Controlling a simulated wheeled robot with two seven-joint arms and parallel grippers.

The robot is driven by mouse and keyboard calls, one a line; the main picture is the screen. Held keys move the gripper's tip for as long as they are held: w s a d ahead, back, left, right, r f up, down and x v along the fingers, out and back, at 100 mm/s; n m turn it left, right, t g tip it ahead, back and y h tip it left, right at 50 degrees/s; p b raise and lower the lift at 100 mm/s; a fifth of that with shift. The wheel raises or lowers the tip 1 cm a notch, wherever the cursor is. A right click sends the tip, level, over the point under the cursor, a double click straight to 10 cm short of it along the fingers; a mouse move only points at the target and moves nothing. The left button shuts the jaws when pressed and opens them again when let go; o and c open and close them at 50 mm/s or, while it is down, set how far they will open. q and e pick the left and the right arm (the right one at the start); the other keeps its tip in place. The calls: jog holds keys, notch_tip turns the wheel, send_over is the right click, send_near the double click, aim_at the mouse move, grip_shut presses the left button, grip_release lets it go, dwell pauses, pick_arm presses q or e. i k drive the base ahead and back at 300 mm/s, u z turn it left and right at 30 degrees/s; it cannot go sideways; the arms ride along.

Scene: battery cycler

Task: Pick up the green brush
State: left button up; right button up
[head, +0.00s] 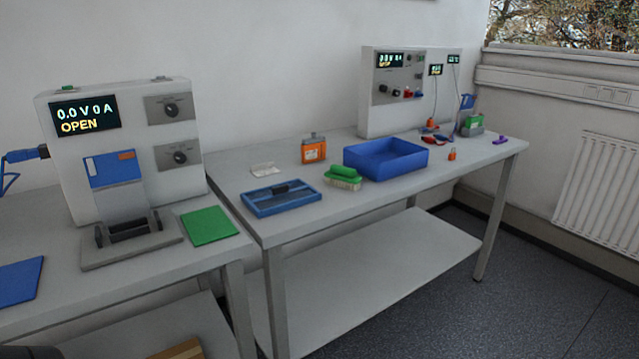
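The green brush (343,173) lies on the right-hand table, with its green handle on top and pale bristles below. It sits between a blue tray (262,207) on its left and a blue bin (424,160) on its right, close to the bin. Neither of my grippers shows in the head view. Nothing is holding the brush.
An orange container (314,150) stands behind the brush. The right-hand table's (330,216) front strip is clear. The left table holds a cycler unit (72,160), a green mat (209,226) and a blue mat (18,281). A second instrument (372,110) stands at the back.

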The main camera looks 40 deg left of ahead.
aim_at(346, 178)
jog(key=u, duration=1.85)
